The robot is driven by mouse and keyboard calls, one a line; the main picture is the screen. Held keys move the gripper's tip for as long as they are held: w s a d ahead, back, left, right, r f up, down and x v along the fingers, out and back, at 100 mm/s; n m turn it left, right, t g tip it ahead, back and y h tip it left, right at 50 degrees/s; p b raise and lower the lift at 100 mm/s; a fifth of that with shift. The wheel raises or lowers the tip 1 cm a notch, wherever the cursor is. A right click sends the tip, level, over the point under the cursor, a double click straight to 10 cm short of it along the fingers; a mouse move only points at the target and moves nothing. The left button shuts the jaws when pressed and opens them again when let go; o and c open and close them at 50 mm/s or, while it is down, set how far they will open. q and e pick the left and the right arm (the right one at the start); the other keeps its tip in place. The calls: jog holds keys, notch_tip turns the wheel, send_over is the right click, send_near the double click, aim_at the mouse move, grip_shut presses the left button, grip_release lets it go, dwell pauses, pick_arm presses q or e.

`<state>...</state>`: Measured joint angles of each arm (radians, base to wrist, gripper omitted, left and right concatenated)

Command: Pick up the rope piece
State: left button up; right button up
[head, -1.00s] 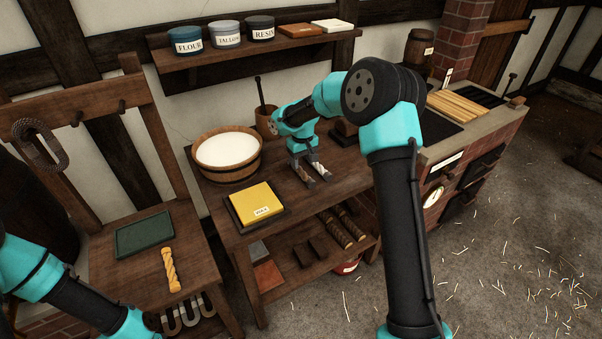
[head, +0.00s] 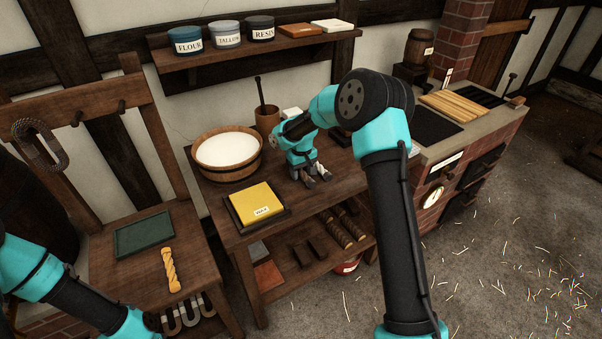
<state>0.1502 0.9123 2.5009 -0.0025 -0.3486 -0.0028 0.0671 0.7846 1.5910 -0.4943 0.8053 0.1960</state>
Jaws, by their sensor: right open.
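A short, twisted yellow rope piece (head: 171,270) lies on the wooden bench (head: 120,265) at the left, in front of a dark green slab. My right gripper (head: 316,181) is open with its fingers pointing down, over the middle table and well to the right of the rope piece. I see nothing between its fingers. My left arm comes in at the lower left, near the bench's front; its gripper is not in view.
The green slab (head: 143,235) lies on the bench. On the middle table (head: 222,222) are a wooden tub (head: 228,155), a yellow block (head: 256,201) and a brown pot (head: 267,120). A coiled rope (head: 40,145) hangs on a peg. A wall shelf (head: 255,48) holds jars.

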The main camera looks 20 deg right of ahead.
aim_at(302, 171)
jog(key=c, duration=1)
jog(key=shift+r, duration=0.2)
jog(key=shift+r, duration=1.55)
jog(key=shift+s+a+r, duration=0.15)
jog(key=shift+s, duration=0.1)
jog(key=s+a, duration=0.2)
jog(key=s, duration=0.2)
jog(key=s+a+r, duration=0.1)
jog(key=s+a, duration=0.1)
jog(key=s, duration=0.3)
jog(key=s+a, duration=0.3)
jog(key=s, duration=0.2)
jog(key=shift+r, duration=0.15)
jog(key=shift+w+d, duration=0.1)
